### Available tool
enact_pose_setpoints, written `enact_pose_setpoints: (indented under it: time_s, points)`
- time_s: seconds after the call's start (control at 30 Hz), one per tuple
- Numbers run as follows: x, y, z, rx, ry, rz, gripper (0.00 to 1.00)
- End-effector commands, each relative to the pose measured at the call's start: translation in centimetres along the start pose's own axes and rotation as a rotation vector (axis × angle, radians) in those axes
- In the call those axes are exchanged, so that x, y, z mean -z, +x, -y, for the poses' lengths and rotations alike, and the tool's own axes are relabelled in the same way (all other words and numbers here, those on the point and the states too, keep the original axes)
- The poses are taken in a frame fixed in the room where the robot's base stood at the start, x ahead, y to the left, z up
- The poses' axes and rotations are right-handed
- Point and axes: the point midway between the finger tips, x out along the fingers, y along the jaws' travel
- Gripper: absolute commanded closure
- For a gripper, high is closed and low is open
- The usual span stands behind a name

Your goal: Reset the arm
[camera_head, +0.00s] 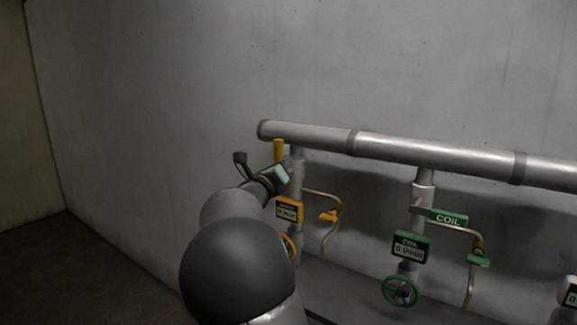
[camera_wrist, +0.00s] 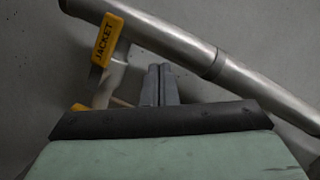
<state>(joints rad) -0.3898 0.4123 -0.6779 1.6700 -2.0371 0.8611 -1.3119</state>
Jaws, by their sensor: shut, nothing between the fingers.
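My gripper shows in the wrist view (camera_wrist: 160,72) with its two grey fingers together and nothing between them. In the head view my arm reaches out from the bottom centre, and its end is beside the yellow-marked pipe branch (camera_head: 296,178). The fingertips are too small there to make out. In the wrist view the yellow JACKET tag (camera_wrist: 108,39) is left of the fingers, and they overlap the view of the pipework behind. I cannot tell whether they touch it.
A thick horizontal pipe (camera_head: 400,147) runs along the wall. A yellow display (camera_head: 289,210) and yellow lever (camera_head: 329,215) are close to my arm. A green COIL tag (camera_head: 449,218), display (camera_head: 411,248) and handwheel (camera_head: 400,291) are further right. The left floor is clear.

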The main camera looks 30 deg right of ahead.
Motion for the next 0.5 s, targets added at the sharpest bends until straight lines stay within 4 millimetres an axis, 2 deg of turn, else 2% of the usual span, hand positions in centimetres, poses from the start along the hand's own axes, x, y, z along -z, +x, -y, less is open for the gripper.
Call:
enact_pose_setpoints:
  time_s: [0.17, 0.5]
  points:
    - [-0.17, -1.44, 0.17, -0.002, 0.000, 0.000, 1.00]
    - [-0.21, -1.55, 0.24, -0.002, -0.001, 0.000, 1.00]
